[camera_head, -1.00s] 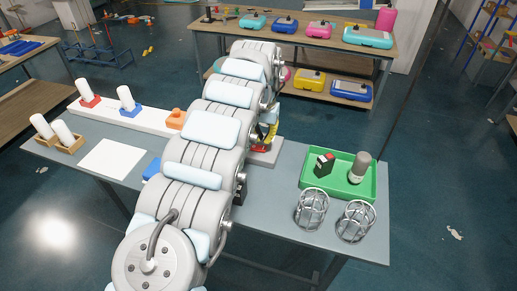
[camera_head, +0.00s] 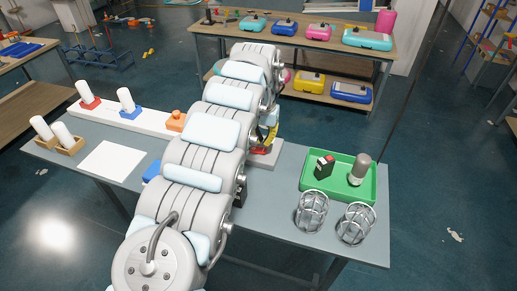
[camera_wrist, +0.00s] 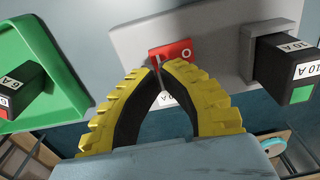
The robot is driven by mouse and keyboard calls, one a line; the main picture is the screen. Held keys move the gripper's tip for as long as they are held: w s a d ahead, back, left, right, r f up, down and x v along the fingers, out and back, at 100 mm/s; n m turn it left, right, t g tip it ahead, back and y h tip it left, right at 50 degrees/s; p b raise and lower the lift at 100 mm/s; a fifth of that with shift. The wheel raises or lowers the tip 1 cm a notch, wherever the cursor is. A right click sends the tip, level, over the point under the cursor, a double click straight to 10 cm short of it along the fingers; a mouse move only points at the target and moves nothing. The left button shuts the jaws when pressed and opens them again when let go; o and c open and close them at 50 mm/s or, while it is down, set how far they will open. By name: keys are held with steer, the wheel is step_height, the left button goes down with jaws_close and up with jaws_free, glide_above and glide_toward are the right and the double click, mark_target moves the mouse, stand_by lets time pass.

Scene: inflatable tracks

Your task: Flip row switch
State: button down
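The row switch shows in the wrist view as a red part (camera_wrist: 181,50) marked "O" on a light grey base (camera_wrist: 215,28). My gripper (camera_wrist: 160,66) has yellow-and-black fingers. Its tips come together at the red part's lower left edge, with a thin grey piece between or behind them. I cannot tell whether they grip it. In the head view my arm hides most of this; part of the grey base (camera_head: 266,158), some red (camera_head: 262,149) and the yellow fingers (camera_head: 271,131) show beside it.
A black "10 A" block (camera_wrist: 285,62) sits at the base's right end. A green tray (camera_head: 370,185) holds a black block (camera_head: 324,167) and a grey lamp (camera_head: 360,168). Two wire cages (camera_head: 311,212) stand in front. A long white base (camera_head: 142,121) carries lamps and an orange part (camera_head: 176,121).

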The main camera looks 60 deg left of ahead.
mark_target(263, 150)
steer(key=shift+f+b, duration=0.85)
steer(key=shift+f, duration=0.9)
stand_by(1.7)
steer(key=shift+r, duration=3.55)
